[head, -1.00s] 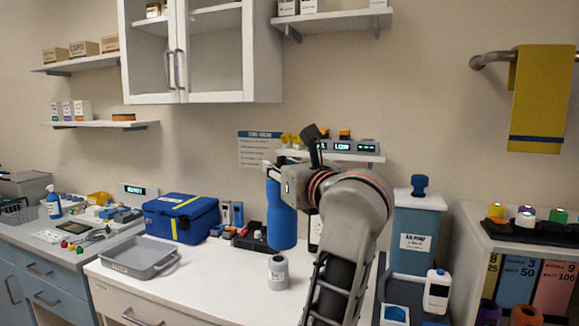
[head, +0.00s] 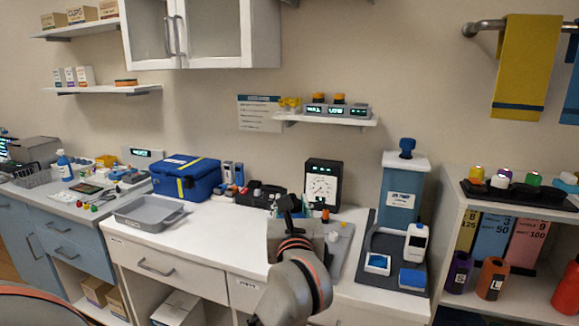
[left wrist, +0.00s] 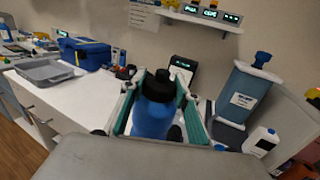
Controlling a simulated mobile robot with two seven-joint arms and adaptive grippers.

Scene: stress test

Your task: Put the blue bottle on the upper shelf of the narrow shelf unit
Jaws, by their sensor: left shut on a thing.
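My left gripper (head: 287,208) is low over the white counter in the head view, with my arm in front of it. In the left wrist view, its green-edged fingers (left wrist: 160,102) are closed around the blue bottle (left wrist: 153,118), which has a black cap. The bottle is hidden behind my arm in the head view, so I cannot tell whether it touches the counter. A white shelf unit (head: 452,222) with an upper and a lower level stands at the right. My right gripper is out of view.
A blue canister (head: 402,185), a white bottle (head: 415,243) and a black-framed dial (head: 322,187) stand right of the gripper. A grey tray (head: 150,214) and a blue case (head: 186,178) are left. Bottles and a dark rack (head: 515,194) occupy the shelf unit.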

